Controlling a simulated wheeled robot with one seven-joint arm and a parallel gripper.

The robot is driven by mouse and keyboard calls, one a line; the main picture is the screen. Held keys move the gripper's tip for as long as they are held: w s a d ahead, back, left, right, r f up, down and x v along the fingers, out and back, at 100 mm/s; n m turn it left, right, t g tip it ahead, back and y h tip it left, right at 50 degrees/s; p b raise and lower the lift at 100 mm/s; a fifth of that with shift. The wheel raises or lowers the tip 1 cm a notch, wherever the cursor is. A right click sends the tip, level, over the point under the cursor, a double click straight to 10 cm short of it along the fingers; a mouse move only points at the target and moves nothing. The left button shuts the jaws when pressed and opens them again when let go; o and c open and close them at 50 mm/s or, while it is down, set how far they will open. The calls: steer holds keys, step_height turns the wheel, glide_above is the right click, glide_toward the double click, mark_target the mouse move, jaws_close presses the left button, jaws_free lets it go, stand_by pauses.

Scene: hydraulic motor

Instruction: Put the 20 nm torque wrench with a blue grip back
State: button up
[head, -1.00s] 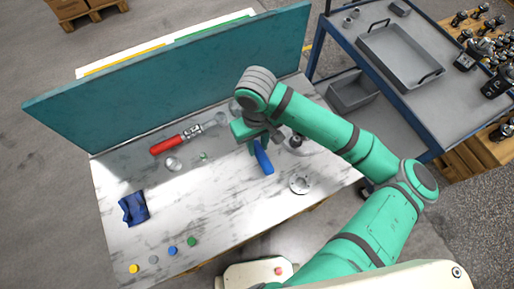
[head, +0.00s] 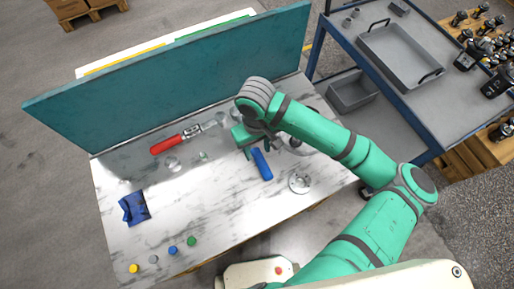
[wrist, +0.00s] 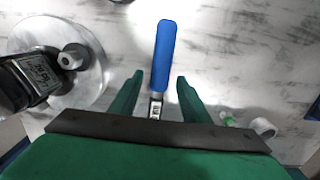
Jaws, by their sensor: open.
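The torque wrench with the blue grip (head: 262,164) lies on the marble-look bench top (head: 225,205), right of its middle. In the wrist view, its blue grip (wrist: 164,55) points away from my gripper. Its metal neck with a small scale window (wrist: 156,106) runs between the fingers. My gripper (wrist: 160,76) is open, with one finger on each side of the wrench and a visible gap on both sides. In the head view, my gripper (head: 257,149) is just behind the blue grip. The wrench head is hidden beneath my gripper.
A red-grip torque wrench (head: 166,145) lies near the teal back panel (head: 170,80). A round metal flange (head: 299,183) sits right of the blue grip. A blue cloth (head: 133,208) and several coloured caps (head: 172,250) lie at left and front. The front middle is clear.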

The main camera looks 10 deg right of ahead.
step_height(320, 180, up, 12)
steer(key=shift+w, duration=0.25)
steer(key=shift+a, duration=0.1)
stand_by(0.6)
